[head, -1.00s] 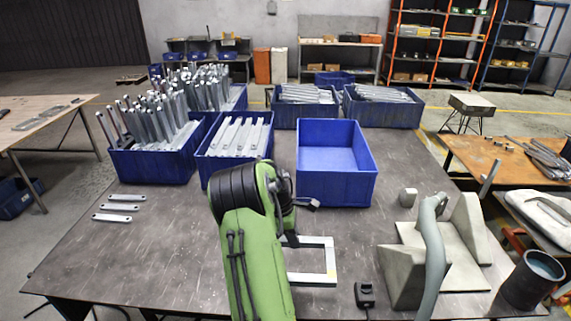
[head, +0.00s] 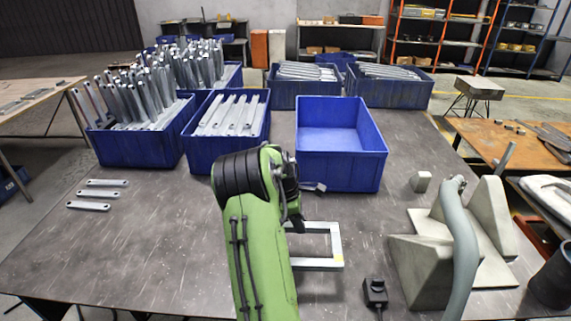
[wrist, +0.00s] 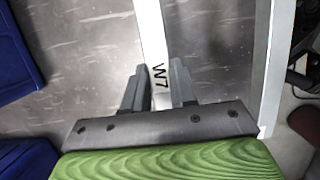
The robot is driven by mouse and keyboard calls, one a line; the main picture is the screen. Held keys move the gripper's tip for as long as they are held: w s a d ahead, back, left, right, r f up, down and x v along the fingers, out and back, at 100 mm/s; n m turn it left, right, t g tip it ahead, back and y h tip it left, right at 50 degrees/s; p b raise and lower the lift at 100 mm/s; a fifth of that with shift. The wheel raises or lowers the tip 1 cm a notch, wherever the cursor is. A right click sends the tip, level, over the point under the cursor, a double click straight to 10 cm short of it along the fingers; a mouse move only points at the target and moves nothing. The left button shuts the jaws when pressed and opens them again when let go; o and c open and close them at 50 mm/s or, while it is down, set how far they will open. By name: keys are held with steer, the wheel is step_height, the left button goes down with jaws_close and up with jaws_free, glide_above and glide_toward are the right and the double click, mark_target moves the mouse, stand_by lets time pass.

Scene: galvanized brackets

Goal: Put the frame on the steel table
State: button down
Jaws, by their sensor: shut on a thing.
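The frame (head: 337,246) is a light grey rectangular metal frame with a small yellow patch at one corner. In the head view it shows to the right of my green arm, which hides its left part. My gripper (wrist: 158,78) is shut on one bar of the frame in the wrist view; this bar (wrist: 152,35) carries dark marking, and another bar (wrist: 276,60) runs at the right. The dark, scratched table (head: 150,245), which looks like the steel table, lies below the frame. I cannot tell whether the frame touches it.
An empty blue bin (head: 383,160) stands behind the frame. Bins of metal strips stand further back and left. A grey angled fixture (head: 425,270) with a curved pipe (head: 462,240) and a small black device (head: 375,292) are at the right. The table's left front is mostly clear.

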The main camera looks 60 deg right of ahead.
mark_target(302, 251)
step_height(302, 251, down, 10)
steer(key=b, duration=0.3)
steer(key=shift+r, duration=0.15)
steer(key=c, duration=0.9)
jaws_free()
